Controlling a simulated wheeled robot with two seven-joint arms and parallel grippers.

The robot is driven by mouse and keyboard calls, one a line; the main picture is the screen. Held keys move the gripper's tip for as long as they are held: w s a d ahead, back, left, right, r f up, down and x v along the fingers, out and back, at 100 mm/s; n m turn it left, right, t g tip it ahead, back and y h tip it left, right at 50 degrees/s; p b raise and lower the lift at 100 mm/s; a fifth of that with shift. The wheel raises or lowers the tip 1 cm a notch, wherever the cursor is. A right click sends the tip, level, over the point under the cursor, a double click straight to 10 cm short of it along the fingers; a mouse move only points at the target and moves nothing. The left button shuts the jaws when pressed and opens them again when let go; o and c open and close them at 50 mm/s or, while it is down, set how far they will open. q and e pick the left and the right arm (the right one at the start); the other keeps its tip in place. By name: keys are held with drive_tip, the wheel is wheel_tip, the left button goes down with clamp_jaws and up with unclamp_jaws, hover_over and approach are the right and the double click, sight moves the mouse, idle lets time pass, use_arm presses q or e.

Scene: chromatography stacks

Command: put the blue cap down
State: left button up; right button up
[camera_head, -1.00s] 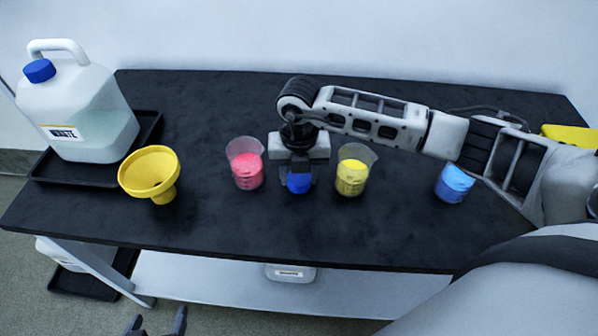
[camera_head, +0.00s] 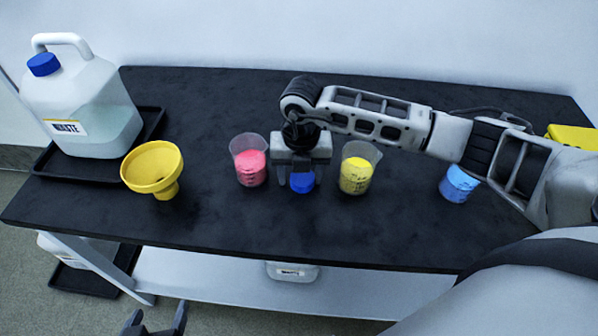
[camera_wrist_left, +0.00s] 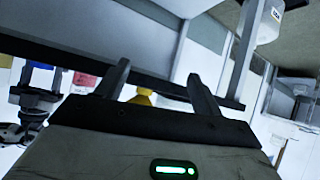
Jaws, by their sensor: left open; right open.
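The blue cap (camera_head: 302,183) is low at the black table, between the pink and yellow beakers. My right gripper (camera_head: 303,178) is over it with open jaws, one finger on each side of the cap. Whether a finger still touches the cap cannot be told. My left gripper (camera_head: 158,322) is open and empty below the table's front edge, partly cut off by the picture's bottom; its two fingers (camera_wrist_left: 158,88) also show apart in the left wrist view.
A pink beaker (camera_head: 250,167) and a yellow beaker (camera_head: 355,175) stand close on either side of my right gripper. A blue beaker (camera_head: 458,185) is further right. A yellow funnel (camera_head: 152,170) and a blue-capped waste jug (camera_head: 90,110) on a tray (camera_head: 150,124) stand left. The table's front is clear.

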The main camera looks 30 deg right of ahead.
sight(303, 176)
drive_tip(key=shift+s+d+f, duration=0.3)
drive_tip(key=shift+d+f, duration=0.1)
drive_tip(key=shift+d, duration=0.05)
drive_tip(key=shift+r, duration=0.1)
wheel_tip(303, 176, up, 13)
drive_tip(key=shift+w+a+r, duration=0.2)
